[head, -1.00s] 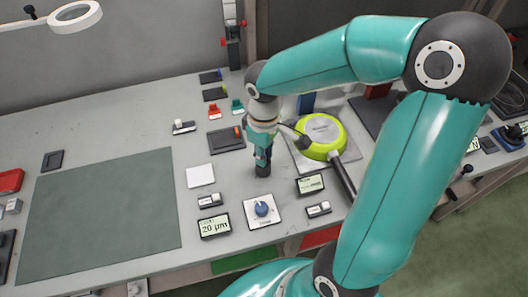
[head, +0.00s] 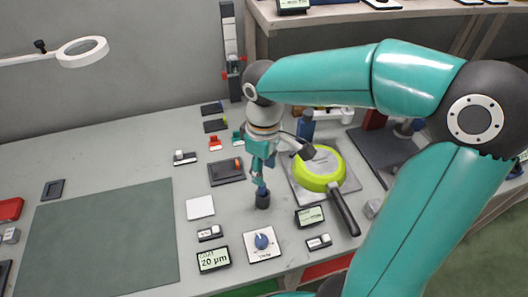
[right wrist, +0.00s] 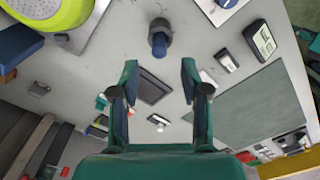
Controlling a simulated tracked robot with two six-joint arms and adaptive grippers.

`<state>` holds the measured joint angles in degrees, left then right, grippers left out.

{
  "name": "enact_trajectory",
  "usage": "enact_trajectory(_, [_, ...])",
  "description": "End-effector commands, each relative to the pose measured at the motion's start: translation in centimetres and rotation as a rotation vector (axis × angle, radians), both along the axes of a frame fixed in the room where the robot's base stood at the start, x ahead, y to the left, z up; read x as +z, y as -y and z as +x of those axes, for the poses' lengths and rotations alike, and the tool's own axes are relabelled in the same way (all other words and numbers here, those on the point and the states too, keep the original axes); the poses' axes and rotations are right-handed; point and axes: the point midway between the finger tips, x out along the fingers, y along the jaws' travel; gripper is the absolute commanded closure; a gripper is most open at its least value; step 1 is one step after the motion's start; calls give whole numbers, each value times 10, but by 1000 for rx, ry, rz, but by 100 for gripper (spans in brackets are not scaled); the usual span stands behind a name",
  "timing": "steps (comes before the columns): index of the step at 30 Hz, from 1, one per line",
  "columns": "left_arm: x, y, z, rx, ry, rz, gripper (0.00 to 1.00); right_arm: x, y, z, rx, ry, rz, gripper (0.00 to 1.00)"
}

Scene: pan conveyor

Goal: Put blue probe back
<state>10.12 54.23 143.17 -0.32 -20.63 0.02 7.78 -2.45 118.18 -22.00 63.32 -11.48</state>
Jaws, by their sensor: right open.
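The blue probe (head: 262,190) stands upright in a dark round holder (head: 263,201) on the bench. It also shows in the right wrist view as a short blue cylinder (right wrist: 159,45) in the dark holder (right wrist: 160,27). My right gripper (head: 258,180) is open and empty, just above the probe in the head view. In the right wrist view its two fingers (right wrist: 159,82) are spread apart, and the probe lies beyond the fingertips, clear of both. My left gripper is not in view.
A lime-green pan (head: 320,168) sits on a grey plate right of the probe. A white panel with a blue knob (head: 262,241) and small displays (head: 310,216) lie in front. A white square (head: 200,207) and a dark tray (head: 226,172) lie left. The green mat (head: 105,240) is bare.

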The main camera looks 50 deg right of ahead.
Motion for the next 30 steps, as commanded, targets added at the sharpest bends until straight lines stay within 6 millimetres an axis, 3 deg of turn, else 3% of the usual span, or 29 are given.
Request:
enact_trajectory(3, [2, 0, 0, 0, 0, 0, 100, 24, 0, 0, 1, 4, 0, 54])
enact_trajectory(9, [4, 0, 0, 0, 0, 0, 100, 45, 0, 0, 0, 1, 0, 54])
enact_trajectory(30, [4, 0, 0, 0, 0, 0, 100, 49, 0, 0, 0, -1, 0, 54])
